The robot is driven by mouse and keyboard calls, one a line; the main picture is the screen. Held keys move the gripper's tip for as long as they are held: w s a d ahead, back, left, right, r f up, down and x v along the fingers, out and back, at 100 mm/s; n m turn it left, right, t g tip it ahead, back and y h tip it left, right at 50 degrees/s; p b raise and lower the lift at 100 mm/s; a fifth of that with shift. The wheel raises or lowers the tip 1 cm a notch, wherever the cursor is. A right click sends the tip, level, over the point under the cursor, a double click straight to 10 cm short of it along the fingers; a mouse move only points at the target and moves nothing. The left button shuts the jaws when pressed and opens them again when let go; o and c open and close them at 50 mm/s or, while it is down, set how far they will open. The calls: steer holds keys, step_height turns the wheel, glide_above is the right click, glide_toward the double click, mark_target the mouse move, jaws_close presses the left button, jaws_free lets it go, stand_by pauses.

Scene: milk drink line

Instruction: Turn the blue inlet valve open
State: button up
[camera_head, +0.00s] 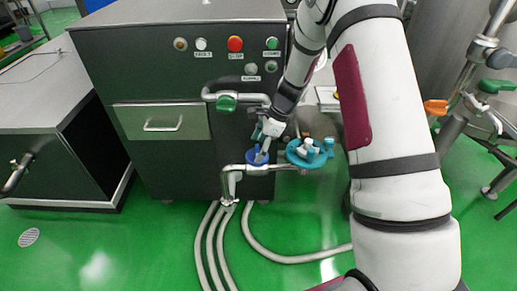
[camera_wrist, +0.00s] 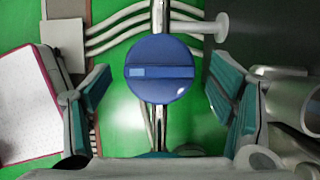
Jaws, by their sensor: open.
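The blue inlet valve (camera_wrist: 161,84) is a round blue knob with a raised bar across it, on a vertical metal pipe in the wrist view. In that view the bar lies level, across the pipe. My gripper (camera_wrist: 162,92) is open, with one teal-padded finger on each side of the knob and clear gaps to it. In the head view the blue valve (camera_head: 258,156) sits on a pipe low in front of the dark machine, and my gripper (camera_head: 264,148) is right at it, partly covering it.
A green valve (camera_head: 227,103) sits on a pipe above and left. A teal fitting (camera_head: 310,153) is close on the right. The machine (camera_head: 90,75) has a drawer (camera_head: 162,122) and a red button (camera_head: 235,44). Pale hoses (camera_head: 209,240) run over the green floor.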

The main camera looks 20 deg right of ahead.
steer(key=shift+a+f, duration=0.15)
steer(key=shift+f, duration=0.1)
steer(key=c, duration=1.1)
steer(key=shift+c, duration=0.2)
